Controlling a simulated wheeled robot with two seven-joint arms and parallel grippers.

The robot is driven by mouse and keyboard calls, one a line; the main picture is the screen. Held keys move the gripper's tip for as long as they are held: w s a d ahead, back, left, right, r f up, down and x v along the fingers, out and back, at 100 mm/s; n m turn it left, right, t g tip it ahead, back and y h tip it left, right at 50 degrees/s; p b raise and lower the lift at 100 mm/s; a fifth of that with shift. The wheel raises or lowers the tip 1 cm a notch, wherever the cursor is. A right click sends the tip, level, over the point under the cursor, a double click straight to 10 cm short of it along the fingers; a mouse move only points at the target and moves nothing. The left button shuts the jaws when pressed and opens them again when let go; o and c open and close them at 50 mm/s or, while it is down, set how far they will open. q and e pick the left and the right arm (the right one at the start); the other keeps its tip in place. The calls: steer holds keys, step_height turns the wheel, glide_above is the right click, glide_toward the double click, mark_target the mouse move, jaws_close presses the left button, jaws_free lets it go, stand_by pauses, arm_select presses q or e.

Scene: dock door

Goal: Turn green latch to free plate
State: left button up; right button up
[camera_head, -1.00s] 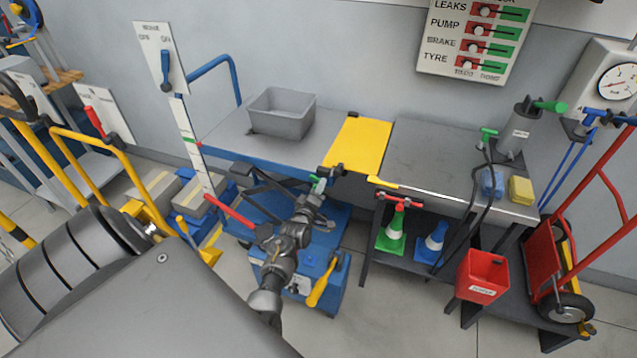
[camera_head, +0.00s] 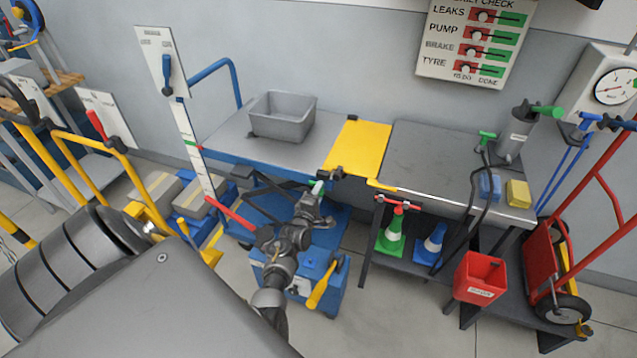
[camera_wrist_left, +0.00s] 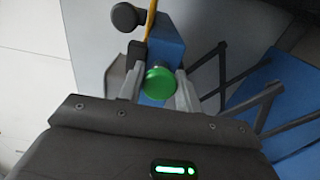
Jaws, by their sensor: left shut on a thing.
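The green latch (camera_head: 317,187) is at the front edge of the blue lift table, near the left front corner of the yellow plate (camera_head: 362,145). The plate lies flat between the lift table's top and the grey bench. My left gripper (camera_head: 318,192) is at the latch. In the left wrist view the round green latch knob (camera_wrist_left: 159,83) sits between the two fingers of my left gripper (camera_wrist_left: 160,90), which are shut on it. The blue table edge (camera_wrist_left: 168,42) is just behind it. My right gripper is not in view.
A grey bin (camera_head: 282,118) stands on the lift table top (camera_head: 225,135). The grey bench (camera_head: 435,160) at right holds a blue and a yellow block (camera_head: 517,194). A red hand truck (camera_head: 560,250) stands at far right.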

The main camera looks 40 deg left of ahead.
arm_select(q)
steer(key=o, duration=0.9)
steer(key=p+v, duration=0.5)
steer(key=v, duration=0.6)
steer(key=shift+p, duration=0.4)
steer(key=shift+w, duration=0.1)
